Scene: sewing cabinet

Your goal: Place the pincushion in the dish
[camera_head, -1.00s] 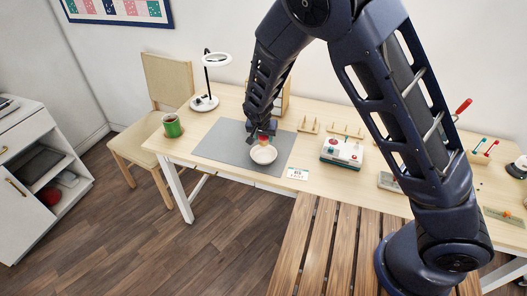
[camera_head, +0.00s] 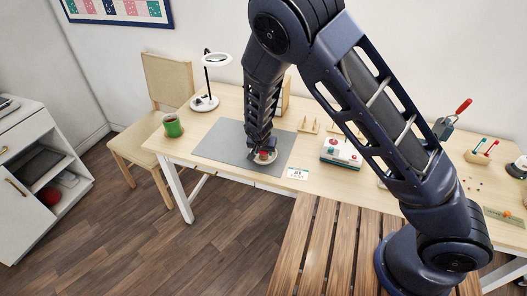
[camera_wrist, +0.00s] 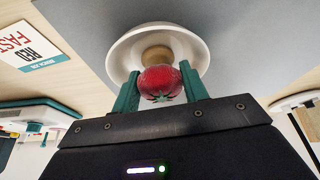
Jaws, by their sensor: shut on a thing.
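The pincushion (camera_wrist: 161,83) is red and tomato-shaped with a green leafy top, and it shows between the green fingers of my gripper (camera_wrist: 160,92) in the wrist view. My gripper is shut on it. The dish (camera_wrist: 117,62) is a shallow white round bowl on the grey mat, and the pincushion is over it in the wrist view. I cannot tell whether the pincushion touches the dish's bottom. In the head view my gripper (camera_head: 264,154) and the pincushion (camera_head: 264,155) are at the dish (camera_head: 270,161), which they partly cover.
The grey mat (camera_head: 210,146) lies on the wooden table. A small card (camera_head: 298,173) and a red-and-white device (camera_head: 341,152) are to the right.

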